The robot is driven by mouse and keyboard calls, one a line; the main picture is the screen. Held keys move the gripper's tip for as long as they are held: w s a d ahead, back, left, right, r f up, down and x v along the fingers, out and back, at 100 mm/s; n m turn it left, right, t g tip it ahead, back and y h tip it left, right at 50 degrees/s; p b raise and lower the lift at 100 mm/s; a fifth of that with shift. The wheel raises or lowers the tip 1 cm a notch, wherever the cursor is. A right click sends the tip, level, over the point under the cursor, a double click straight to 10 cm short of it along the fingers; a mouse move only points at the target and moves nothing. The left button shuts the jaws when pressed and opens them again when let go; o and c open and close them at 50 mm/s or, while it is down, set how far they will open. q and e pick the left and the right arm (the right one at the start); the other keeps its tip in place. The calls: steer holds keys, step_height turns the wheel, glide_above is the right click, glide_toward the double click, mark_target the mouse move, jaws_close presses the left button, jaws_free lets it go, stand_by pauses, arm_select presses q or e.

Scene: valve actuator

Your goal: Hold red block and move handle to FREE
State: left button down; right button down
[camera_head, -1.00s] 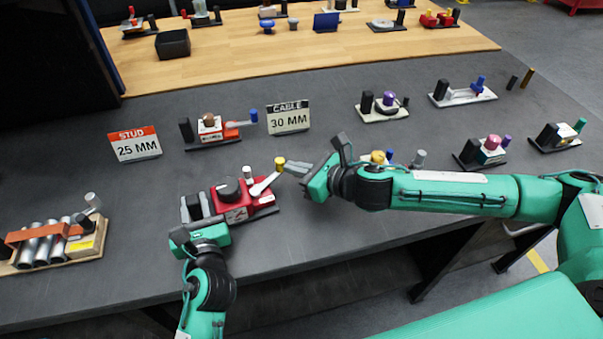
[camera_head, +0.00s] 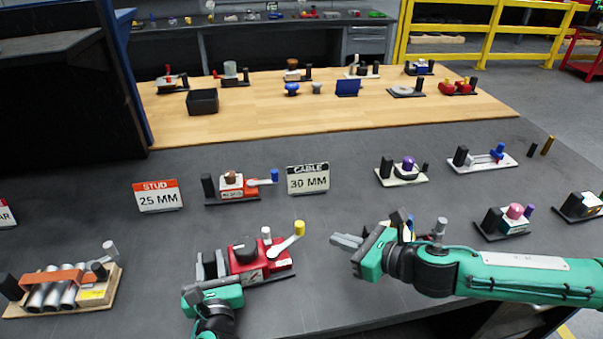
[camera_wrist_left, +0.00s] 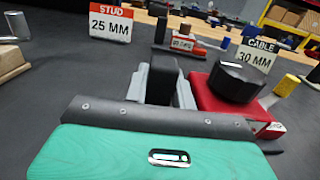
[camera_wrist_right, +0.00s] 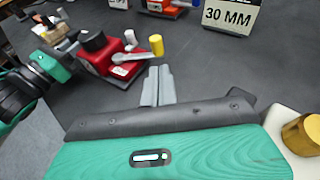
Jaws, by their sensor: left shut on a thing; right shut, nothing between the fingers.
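The red block (camera_head: 277,265) carries a round black knob (camera_head: 245,250) and a pale handle (camera_head: 286,246) with a yellow end (camera_head: 299,228). The handle slants up and to the right; no FREE mark is legible. My left gripper (camera_head: 208,268) is at the device's left end. In the left wrist view its fingers are shut on a black post (camera_wrist_left: 165,80) beside the red block. My right gripper (camera_head: 345,241) is shut and empty, to the right of the handle and apart from it.
The STUD 25 MM sign (camera_head: 158,196) and CABLE 30 MM sign (camera_head: 308,179) stand behind, with another handled device (camera_head: 232,187) between them. A board with metal cylinders (camera_head: 62,290) lies at left. Several similar devices stand at right, one close behind my right gripper.

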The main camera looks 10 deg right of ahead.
arm_select(q)
steer(key=c, duration=1.1)
jaws_free()
steer(key=shift+s, duration=0.1)
